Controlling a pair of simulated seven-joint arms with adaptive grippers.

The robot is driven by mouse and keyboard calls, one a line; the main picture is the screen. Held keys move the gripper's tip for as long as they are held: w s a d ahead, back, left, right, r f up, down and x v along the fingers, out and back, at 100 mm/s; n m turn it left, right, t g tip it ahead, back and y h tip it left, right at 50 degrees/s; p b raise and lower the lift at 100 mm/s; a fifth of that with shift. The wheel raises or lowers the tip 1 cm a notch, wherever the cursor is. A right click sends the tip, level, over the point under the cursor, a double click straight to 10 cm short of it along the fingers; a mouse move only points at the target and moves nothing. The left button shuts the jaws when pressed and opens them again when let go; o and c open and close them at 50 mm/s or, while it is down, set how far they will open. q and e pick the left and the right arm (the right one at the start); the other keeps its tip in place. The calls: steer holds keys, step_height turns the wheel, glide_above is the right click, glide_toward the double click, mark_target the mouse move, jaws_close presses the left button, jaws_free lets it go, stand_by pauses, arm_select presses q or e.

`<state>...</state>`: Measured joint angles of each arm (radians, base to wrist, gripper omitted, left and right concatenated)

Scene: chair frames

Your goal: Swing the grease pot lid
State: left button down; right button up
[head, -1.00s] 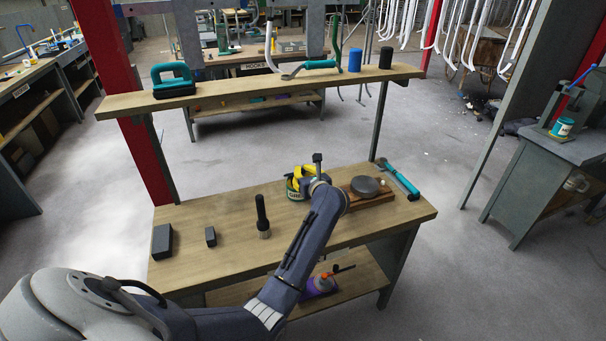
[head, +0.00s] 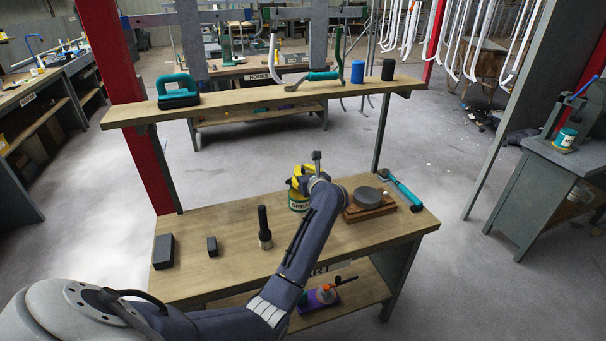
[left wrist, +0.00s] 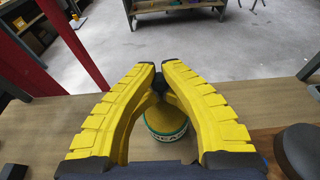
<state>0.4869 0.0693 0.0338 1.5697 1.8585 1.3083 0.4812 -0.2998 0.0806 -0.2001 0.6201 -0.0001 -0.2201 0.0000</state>
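The grease pot (head: 299,203) stands on the workbench, with a pale label and green band. In the left wrist view the pot (left wrist: 165,134) shows below and between the fingers, with its round yellow lid (left wrist: 165,115) on top. My left gripper (head: 300,177) is over the pot. In the left wrist view its yellow fingers (left wrist: 156,70) come together, with a narrow dark piece between the black tips that looks like the lid's knob. The exact contact is partly hidden. My right gripper is not in view.
Right of the pot, a dark grey disc (head: 367,196) sits on a wooden block (head: 370,211), beside a teal-handled tool (head: 405,193). A black-handled tool (head: 264,228) and two dark blocks stand left. A shelf (head: 270,101) runs above the bench's back.

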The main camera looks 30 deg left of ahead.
arm_select(q)
steer(key=shift+r, duration=0.1)
steer(key=shift+w+a+r, duration=0.4)
steer(key=shift+w+a, duration=0.15)
steer(key=shift+a, duration=0.15)
steer(key=shift+w+a+r, duration=0.4)
steer(key=shift+w+a, duration=0.15)
steer(key=shift+a, duration=0.15)
steer(key=shift+w+a+r, duration=0.15)
steer(key=shift+w+a, duration=0.3)
steer(key=shift+a, duration=0.15)
steer(key=shift+w+a+r, duration=0.1)
steer(key=shift+w+a, duration=0.65)
steer(key=shift+a, duration=0.2)
